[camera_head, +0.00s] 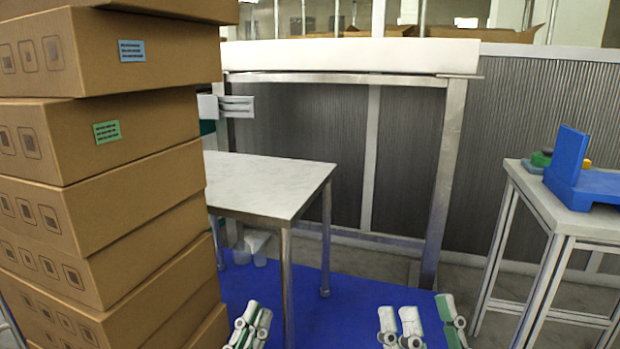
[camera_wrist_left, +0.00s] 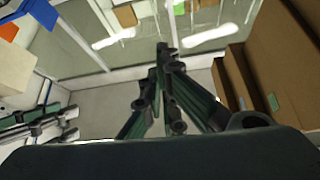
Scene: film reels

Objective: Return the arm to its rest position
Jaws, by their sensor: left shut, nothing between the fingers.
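My left gripper (camera_head: 252,318) is low in the head view, just right of the stacked boxes and in front of the white-topped table. Its white-and-green fingers are together, with nothing between them. In the left wrist view its dark fingers (camera_wrist_left: 163,62) meet at the tips and hold nothing. My right gripper (camera_head: 424,320) is low and right of centre in the head view, with its fingers spread apart and no object seen between them. It also shows at the left edge of the left wrist view. The rest of both arms is mostly out of the head view.
A tall stack of cardboard boxes (camera_head: 125,210) fills the left side, close to my left gripper. A white-topped table (camera_head: 265,185) stands ahead on a blue mat (camera_head: 365,300). A side table (camera_head: 535,190) at right bears a blue block-like object (camera_head: 568,160). Mat shows between the grippers.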

